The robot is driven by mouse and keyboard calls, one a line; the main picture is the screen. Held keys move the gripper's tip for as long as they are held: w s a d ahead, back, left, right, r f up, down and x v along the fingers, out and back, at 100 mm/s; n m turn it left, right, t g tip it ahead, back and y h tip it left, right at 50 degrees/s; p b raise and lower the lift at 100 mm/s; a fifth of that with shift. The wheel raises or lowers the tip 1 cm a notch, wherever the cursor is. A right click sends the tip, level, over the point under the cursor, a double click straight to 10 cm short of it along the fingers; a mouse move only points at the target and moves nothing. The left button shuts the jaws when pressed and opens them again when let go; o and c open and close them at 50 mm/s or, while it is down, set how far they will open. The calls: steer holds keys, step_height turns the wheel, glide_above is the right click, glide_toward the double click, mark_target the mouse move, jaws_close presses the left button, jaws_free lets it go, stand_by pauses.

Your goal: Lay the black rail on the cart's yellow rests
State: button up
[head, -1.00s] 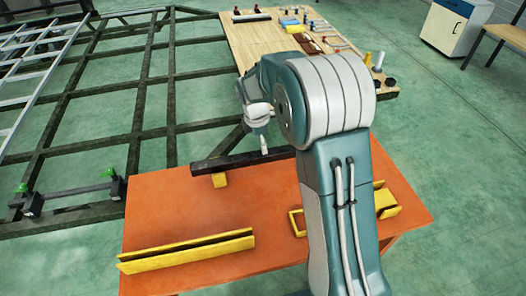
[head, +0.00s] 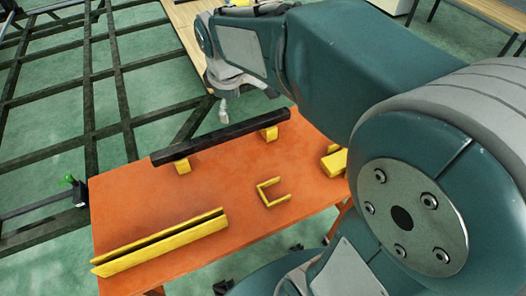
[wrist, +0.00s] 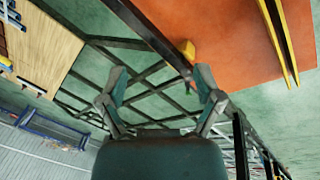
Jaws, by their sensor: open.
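The black rail (head: 220,137) lies along the far edge of the orange-topped cart (head: 225,180).
A long yellow channel (head: 160,243) lies at the cart's front left. A yellow U-shaped bracket (head: 272,192) and a yellow block (head: 334,162) lie to the right. The dark chassis frame (head: 90,90) stands beyond the cart. A wooden table (head: 183,28) is behind.

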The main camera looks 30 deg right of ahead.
steer(key=s+m+t, duration=0.3)
steer(key=s+m, duration=0.6)
steer(key=s, duration=0.7)
steer(key=shift+s+d+r+m+y, duration=0.2)
steer(key=shift+r+m+y, duration=0.1)
steer(key=shift+r+m, duration=0.1)
